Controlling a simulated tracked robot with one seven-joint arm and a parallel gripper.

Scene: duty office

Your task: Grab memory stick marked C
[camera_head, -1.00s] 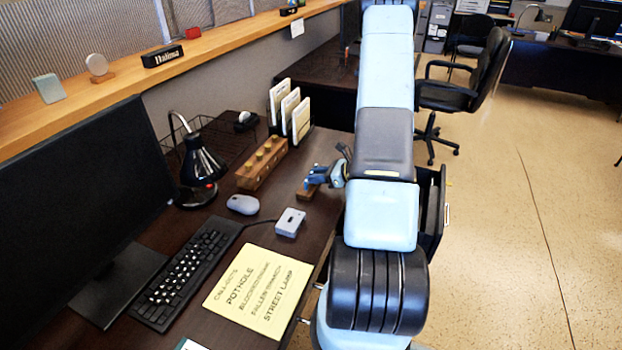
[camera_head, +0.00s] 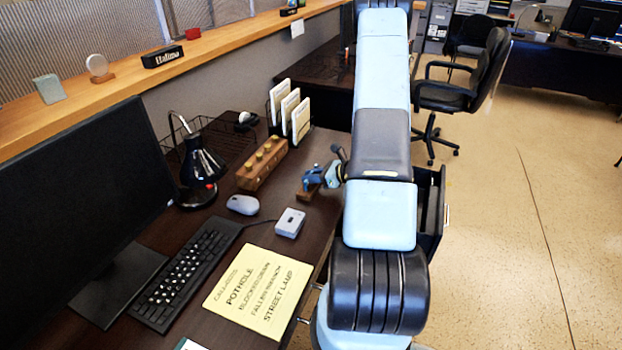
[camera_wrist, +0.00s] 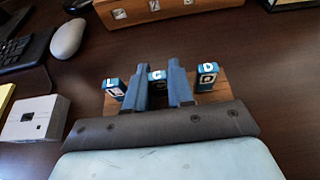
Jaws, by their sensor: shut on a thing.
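Three blue memory sticks stand in a small wooden block (camera_wrist: 211,92) in the wrist view, marked L (camera_wrist: 113,89), C (camera_wrist: 157,75) and D (camera_wrist: 208,74) from left to right. My gripper (camera_wrist: 158,76) has its two blue fingers on either side of the C stick, and it is shut on that stick. The lower part of the C stick is hidden. In the head view my gripper (camera_head: 314,178) is at the wooden block (camera_head: 308,193) near the desk's right edge. I cannot tell whether the C stick is lifted.
A wooden holder with yellow knobs (camera_head: 262,164) stands behind the block. A white box (camera_head: 290,222), a mouse (camera_head: 243,204), a keyboard (camera_head: 190,272) and a yellow sheet (camera_head: 258,291) lie to the left and front. White folders (camera_head: 291,112) stand farther back.

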